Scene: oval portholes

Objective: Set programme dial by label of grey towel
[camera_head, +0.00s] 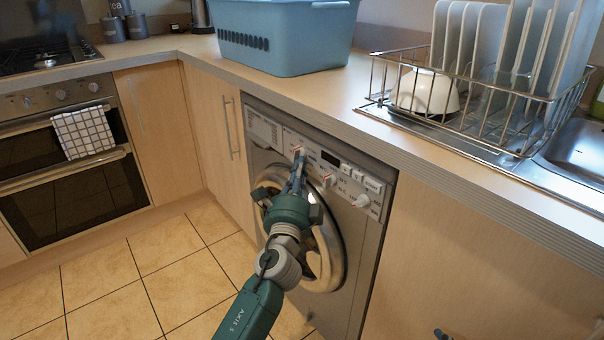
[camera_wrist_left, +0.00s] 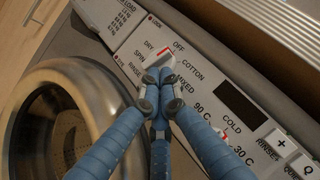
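The washing machine (camera_head: 352,262) is under the worktop. Its programme dial (camera_wrist_left: 159,58), white with a red mark, points up toward OFF; DRY, SPIN and RINSE are on its left, COTTON and MIXED on its right. My left gripper (camera_head: 297,163) is at this dial; its fingertips (camera_wrist_left: 159,80) are close together and appear closed around its near part, partly hiding it. No plainly grey towel or readable care label shows; a checked white-and-grey towel (camera_head: 84,132) hangs on the oven handle. Only dark bits, perhaps of my right gripper (camera_head: 441,334), show at the bottom right edge.
A temperature dial (camera_wrist_left: 224,133) with a red mark, a dark display (camera_wrist_left: 241,104) and buttons lie right of the programme dial. The round door (camera_head: 338,252) is below. A blue basket (camera_head: 285,35) and a dish rack (camera_head: 470,118) stand on the worktop. The tiled floor at left is clear.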

